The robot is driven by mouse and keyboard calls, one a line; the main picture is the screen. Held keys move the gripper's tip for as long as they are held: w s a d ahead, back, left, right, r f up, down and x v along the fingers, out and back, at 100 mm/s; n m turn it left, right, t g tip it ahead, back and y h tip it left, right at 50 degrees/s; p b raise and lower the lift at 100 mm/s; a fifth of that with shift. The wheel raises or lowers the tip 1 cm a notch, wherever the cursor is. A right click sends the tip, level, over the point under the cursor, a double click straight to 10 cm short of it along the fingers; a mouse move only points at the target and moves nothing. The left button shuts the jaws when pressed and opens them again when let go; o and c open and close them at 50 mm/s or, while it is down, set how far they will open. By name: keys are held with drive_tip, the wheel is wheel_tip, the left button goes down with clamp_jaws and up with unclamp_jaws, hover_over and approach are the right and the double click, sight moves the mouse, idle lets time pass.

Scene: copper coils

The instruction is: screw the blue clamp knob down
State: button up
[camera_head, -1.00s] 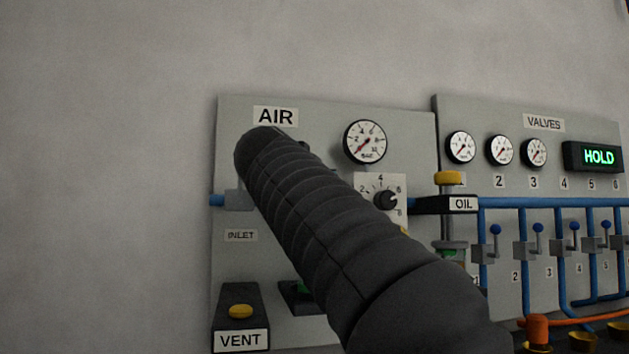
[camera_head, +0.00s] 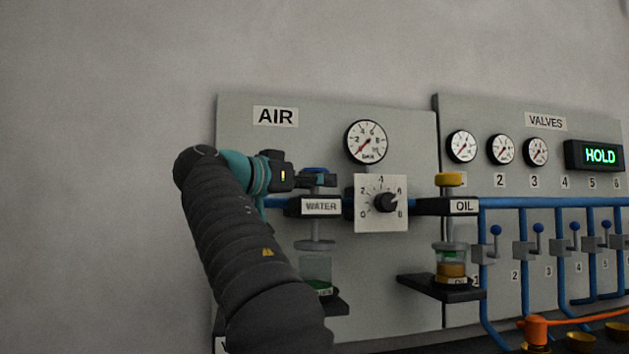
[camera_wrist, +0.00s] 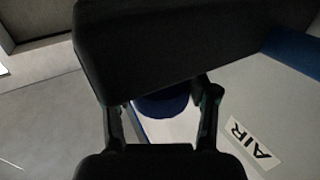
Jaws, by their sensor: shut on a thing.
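The blue clamp knob (camera_head: 315,170) sits on top of the black WATER bracket (camera_head: 320,206), above a clear bowl with green liquid (camera_head: 316,272). My gripper (camera_head: 318,180) reaches in from the left and is shut on the knob. In the head view the fingers cover much of the knob. In the wrist view the blue knob (camera_wrist: 162,104) shows between the two dark fingers, and the gripper body hides part of it.
A yellow knob (camera_head: 449,179) tops the OIL bracket (camera_head: 463,206) to the right. A regulator dial (camera_head: 384,202) and a pressure gauge (camera_head: 366,142) are close by on the AIR panel (camera_head: 240,125). Blue pipes and small levers line the VALVES panel (camera_head: 560,115).

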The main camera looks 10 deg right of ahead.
drive_tip(key=shift+g, duration=0.3)
drive_tip(key=o, duration=1.2)
drive_tip(key=v, duration=1.2)
drive_tip(key=shift+f, duration=0.1)
